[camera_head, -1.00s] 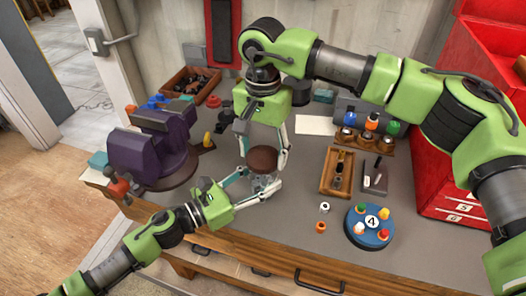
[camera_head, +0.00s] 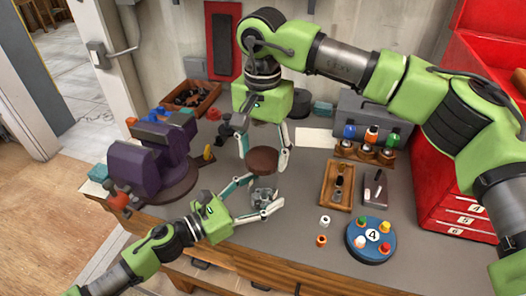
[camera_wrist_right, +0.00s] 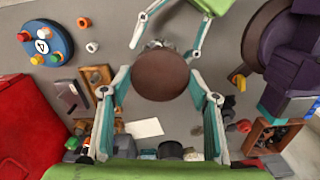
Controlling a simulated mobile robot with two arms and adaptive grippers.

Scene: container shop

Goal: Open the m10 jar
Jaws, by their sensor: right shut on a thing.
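The jar is in two visible parts: a round brown lid (camera_head: 262,160) and a clear glass body (camera_head: 264,196) on the workbench. The lid is above the body with a gap between them. My right gripper (camera_head: 264,164) points down from above and is shut on the lid, one finger on each side. In the right wrist view the lid (camera_wrist_right: 162,75) covers most of the glass body (camera_wrist_right: 156,45). My left gripper (camera_head: 265,196) comes in low from the left, its spread fingers on both sides of the glass body; contact is unclear. No m10 label is readable.
A purple vise (camera_head: 150,158) stands left of the jar. Right of it are a wooden tray (camera_head: 325,200), small nuts, and a blue round holder (camera_head: 358,250) marked 4. A red drawer cabinet (camera_head: 440,170) stands at the right. The bench front edge is close below my left gripper.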

